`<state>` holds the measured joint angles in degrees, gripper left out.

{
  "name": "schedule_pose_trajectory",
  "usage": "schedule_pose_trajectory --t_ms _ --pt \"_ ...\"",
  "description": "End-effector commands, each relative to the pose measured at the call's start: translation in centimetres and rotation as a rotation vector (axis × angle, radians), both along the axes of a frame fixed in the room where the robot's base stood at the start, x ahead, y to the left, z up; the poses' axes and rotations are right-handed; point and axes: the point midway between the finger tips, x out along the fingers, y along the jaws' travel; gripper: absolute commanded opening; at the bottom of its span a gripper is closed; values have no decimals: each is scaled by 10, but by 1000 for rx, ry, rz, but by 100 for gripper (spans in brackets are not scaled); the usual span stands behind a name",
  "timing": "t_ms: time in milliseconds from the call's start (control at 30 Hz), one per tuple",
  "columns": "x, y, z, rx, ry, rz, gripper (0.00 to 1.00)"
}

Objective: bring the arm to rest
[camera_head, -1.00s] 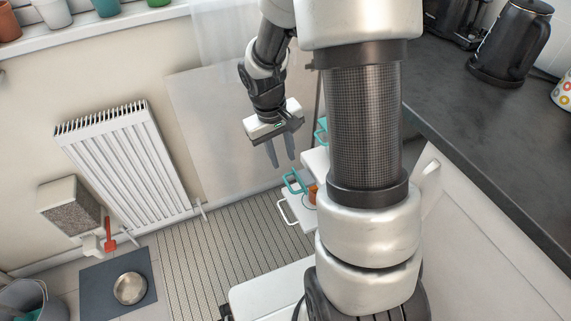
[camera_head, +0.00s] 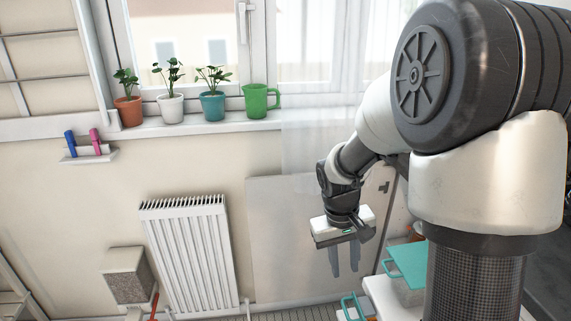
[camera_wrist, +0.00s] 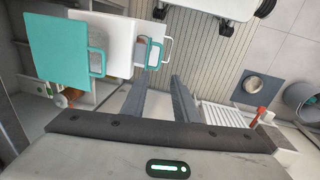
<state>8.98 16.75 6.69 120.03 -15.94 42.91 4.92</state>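My gripper (camera_head: 345,272) hangs at the end of my bent arm, fingers pointing down, in front of the pale wall panel right of the radiator. In the wrist view its two dark fingers (camera_wrist: 160,80) stand apart with a clear gap, so it is open. Nothing is held between them. Floor and a small teal-handled item show beyond the fingertips.
A white radiator (camera_head: 188,245) is on the wall to the left. Potted plants and a green mug (camera_head: 260,101) line the windowsill. A metal bowl (camera_wrist: 254,84) lies on the floor.

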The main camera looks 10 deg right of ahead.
Motion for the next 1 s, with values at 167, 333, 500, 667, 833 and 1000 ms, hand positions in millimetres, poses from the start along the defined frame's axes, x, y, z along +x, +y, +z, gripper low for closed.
schedule_pose_trajectory --t_ms 167,333,500,667,833,1000 --pt "-19 9 57 2 -95 -13 27" --pt "-61 25 121 32 -228 -29 27" --pt "-101 39 155 77 -330 -38 27" --pt "-127 49 172 117 -400 -38 27" --pt "-151 58 181 158 -461 -35 27" --pt "-158 61 217 172 -477 -32 27"
